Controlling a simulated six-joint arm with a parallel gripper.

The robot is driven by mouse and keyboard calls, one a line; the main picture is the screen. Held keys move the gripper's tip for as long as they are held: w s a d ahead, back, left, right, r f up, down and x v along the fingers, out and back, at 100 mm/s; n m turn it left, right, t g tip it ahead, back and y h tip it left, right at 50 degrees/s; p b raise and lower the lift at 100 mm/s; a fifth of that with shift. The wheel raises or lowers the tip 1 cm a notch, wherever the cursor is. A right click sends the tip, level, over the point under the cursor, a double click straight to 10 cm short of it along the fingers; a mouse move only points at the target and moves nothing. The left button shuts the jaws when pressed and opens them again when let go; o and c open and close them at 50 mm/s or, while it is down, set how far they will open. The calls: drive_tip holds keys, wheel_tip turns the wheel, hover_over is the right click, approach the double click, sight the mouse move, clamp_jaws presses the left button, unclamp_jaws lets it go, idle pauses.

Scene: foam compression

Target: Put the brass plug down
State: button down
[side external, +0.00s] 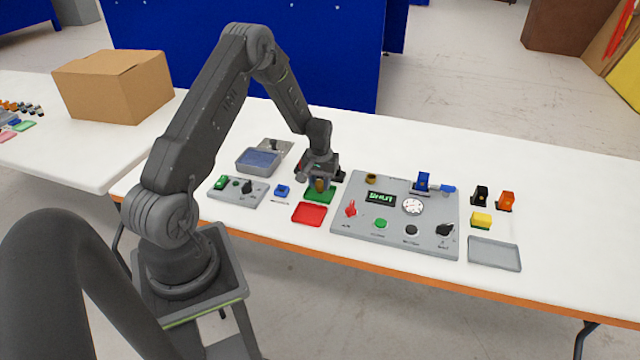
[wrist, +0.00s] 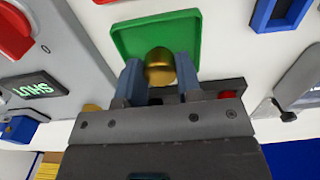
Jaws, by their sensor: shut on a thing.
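The brass plug (wrist: 159,66) is a rounded golden piece between the two fingers of my gripper (wrist: 160,78) in the wrist view. My gripper is shut on it. Behind the plug in that view lies a green tray (wrist: 128,42). In the side view my gripper (side external: 319,181) is low over the green tray (side external: 320,197), with the plug (side external: 320,186) small between the fingers. I cannot tell whether the plug touches the tray. Its lower end is not clear in either view.
A red tray (side external: 309,213) lies just in front of the green tray. A grey panel (side external: 350,236) with knobs, a gauge and a display stands to the right. A smaller control box (side external: 238,200) and a blue piece (side external: 282,190) are to the left. A grey tray (side external: 494,254) lies far right.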

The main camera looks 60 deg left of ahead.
drive_tip(key=shift+f, duration=0.35)
drive_tip(key=c, duration=0.8)
unclamp_jaws()
drive_tip(key=shift+f, duration=0.1)
